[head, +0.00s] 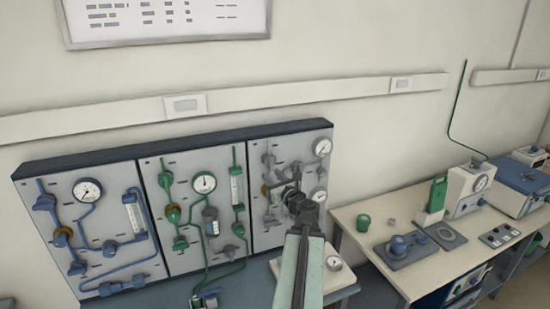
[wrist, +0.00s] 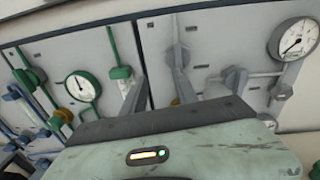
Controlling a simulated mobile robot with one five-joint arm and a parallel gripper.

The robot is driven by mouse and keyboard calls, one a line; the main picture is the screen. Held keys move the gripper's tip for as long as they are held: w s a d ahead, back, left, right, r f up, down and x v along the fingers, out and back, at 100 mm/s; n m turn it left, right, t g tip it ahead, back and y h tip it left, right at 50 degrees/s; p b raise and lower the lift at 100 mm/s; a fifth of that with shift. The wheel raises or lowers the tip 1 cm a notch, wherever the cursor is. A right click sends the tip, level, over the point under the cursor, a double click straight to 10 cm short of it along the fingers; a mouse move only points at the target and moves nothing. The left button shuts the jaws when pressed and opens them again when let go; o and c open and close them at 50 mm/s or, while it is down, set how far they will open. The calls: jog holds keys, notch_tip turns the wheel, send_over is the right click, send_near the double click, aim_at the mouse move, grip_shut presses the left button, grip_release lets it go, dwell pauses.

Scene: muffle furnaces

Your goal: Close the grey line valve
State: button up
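The grey line is the set of grey pipes and fittings on the right-hand panel (head: 259,231) of the wall board. A grey valve fitting (head: 268,160) sits at its upper left. The wrist view shows a grey round fitting (wrist: 175,55) close to my right finger and another grey fitting (wrist: 237,79) further right. I cannot tell which one is the line valve. My gripper (head: 291,180) is in front of this panel and hides part of its middle. In the wrist view my gripper (wrist: 157,82) has its two fingers apart, with nothing seen between them. Contact with a fitting cannot be told.
A pressure gauge (head: 322,147) is at the panel's upper right. The middle panel carries green pipes (head: 166,180), the left panel blue pipes (head: 48,203). A bench (head: 349,214) with instruments stands to the right. A white box with a dial (head: 333,263) is beside my arm.

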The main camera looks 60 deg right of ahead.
aim_at(273, 163)
jog(key=shift+m+h, duration=0.5)
jog(key=shift+m, duration=0.4)
jog(key=w+d, duration=0.1)
jog(key=d, duration=0.1)
jog(key=w+d, duration=0.1)
jog(key=d, duration=0.1)
jog(key=w+d+r, duration=0.1)
jog(key=d, duration=0.1)
jog(key=shift+w+d, duration=0.35)
jog(key=shift+w, duration=0.05)
grip_shut()
jog(key=shift+s, duration=0.1)
